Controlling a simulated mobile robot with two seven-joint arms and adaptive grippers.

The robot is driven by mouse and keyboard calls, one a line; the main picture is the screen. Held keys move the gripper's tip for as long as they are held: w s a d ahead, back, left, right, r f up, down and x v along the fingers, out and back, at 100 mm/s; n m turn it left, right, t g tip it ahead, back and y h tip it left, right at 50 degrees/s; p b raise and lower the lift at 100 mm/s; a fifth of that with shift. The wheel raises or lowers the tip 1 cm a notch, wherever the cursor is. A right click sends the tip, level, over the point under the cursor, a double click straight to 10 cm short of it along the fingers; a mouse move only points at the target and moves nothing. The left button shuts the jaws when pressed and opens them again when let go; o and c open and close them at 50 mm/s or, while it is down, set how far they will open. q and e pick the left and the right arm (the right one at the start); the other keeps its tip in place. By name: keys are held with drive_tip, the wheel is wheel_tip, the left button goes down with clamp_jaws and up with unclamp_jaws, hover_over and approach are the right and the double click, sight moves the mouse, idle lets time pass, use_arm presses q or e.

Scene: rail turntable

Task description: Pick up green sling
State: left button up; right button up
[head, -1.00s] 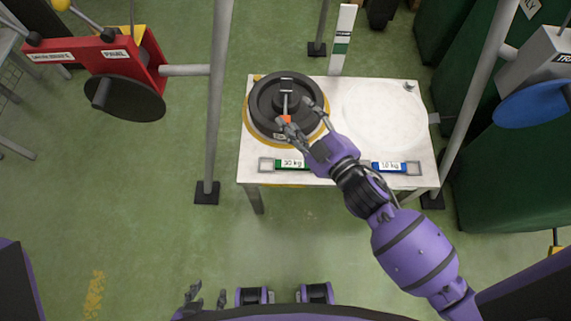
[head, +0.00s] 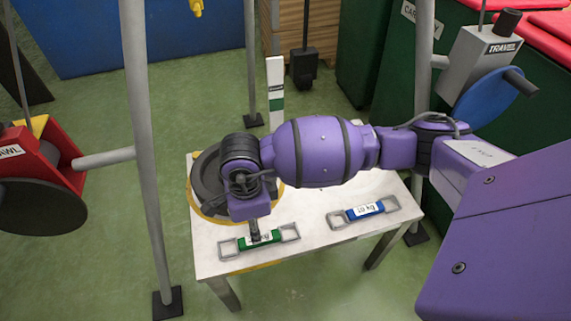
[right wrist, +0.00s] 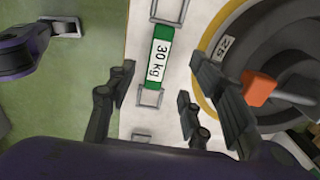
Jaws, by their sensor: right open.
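The green sling (head: 246,242), with a grey metal loop at each end and a white label, lies flat along the front left edge of the white table (head: 225,265). In the right wrist view the sling (right wrist: 162,42) reads 30 kg and lies ahead, between the lines of the fingers. My right gripper (right wrist: 160,100) is open and empty, pointing down over the sling. In the head view my right gripper (head: 255,230) partly hides the sling's middle. Whether the fingers touch it cannot be told. My left gripper is out of view.
A blue sling (head: 365,210) lies to the right on the table. A dark round weight (head: 205,180) on a yellow ring sits behind my right wrist; its orange part (right wrist: 258,89) shows close to the right fingers. Grey posts (head: 146,150) flank the table.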

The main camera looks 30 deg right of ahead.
sight(243, 244)
drive_tip(key=shift+d+f, duration=0.15)
drive_tip(key=shift+f, duration=0.15)
wheel_tip(243, 244, down, 2)
drive_tip(key=shift+f+b, duration=0.2)
drive_tip(key=shift+b, duration=0.15)
drive_tip(key=f, duration=0.3)
drive_tip(key=f+b, duration=0.1)
drive_tip(key=shift+s+d+f, duration=0.15)
drive_tip(key=shift+d+f, duration=0.1)
drive_tip(key=shift+d, duration=0.1)
drive_tip(key=shift+f, duration=0.15)
drive_tip(key=c, duration=0.3)
clamp_jaws()
